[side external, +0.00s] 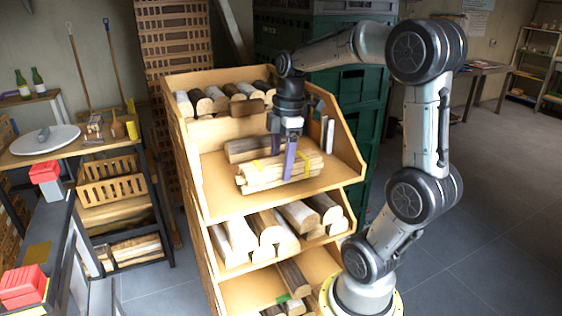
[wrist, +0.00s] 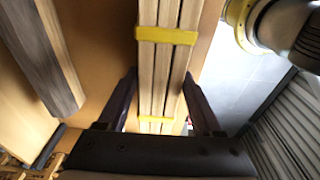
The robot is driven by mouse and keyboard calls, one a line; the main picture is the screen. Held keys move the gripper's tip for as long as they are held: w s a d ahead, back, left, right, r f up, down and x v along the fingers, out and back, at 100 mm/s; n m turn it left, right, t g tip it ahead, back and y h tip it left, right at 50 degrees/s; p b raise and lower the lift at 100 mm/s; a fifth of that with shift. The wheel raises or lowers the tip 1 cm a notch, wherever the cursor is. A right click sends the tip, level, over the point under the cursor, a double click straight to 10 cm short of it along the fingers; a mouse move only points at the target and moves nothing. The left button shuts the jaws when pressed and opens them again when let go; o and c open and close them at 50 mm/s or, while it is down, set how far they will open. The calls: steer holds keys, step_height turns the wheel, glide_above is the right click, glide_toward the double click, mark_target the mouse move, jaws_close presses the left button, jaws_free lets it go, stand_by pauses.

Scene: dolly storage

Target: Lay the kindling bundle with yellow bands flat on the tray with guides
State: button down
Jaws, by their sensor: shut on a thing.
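The kindling bundle with yellow bands (side external: 262,176) is a stack of pale split sticks above the upper open shelf of the wooden rack. My gripper (side external: 283,163) points down and is shut across the middle of the bundle. In the wrist view the bundle (wrist: 165,70) runs between the two dark fingers (wrist: 163,103), with both yellow bands showing. The bundle looks level; I cannot tell whether it touches the shelf beneath. I cannot identify the tray with guides for certain; the bundle is over the tan shelf board (side external: 226,205).
A dark grey wood piece (side external: 248,149) lies behind the bundle, and also shows in the wrist view (wrist: 38,52). Short logs (side external: 212,97) fill the top row. More split logs (side external: 240,236) fill the tier below. The rack's side walls rise at left and right.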

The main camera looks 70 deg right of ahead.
steer(key=shift+f, duration=0.3)
jaws_free()
steer(key=shift+s+d+r, duration=0.15)
steer(key=shift+r, duration=1.35)
step_height(320, 180, up, 14)
steer(key=s+d, duration=0.1)
steer(key=shift+f, duration=0.15)
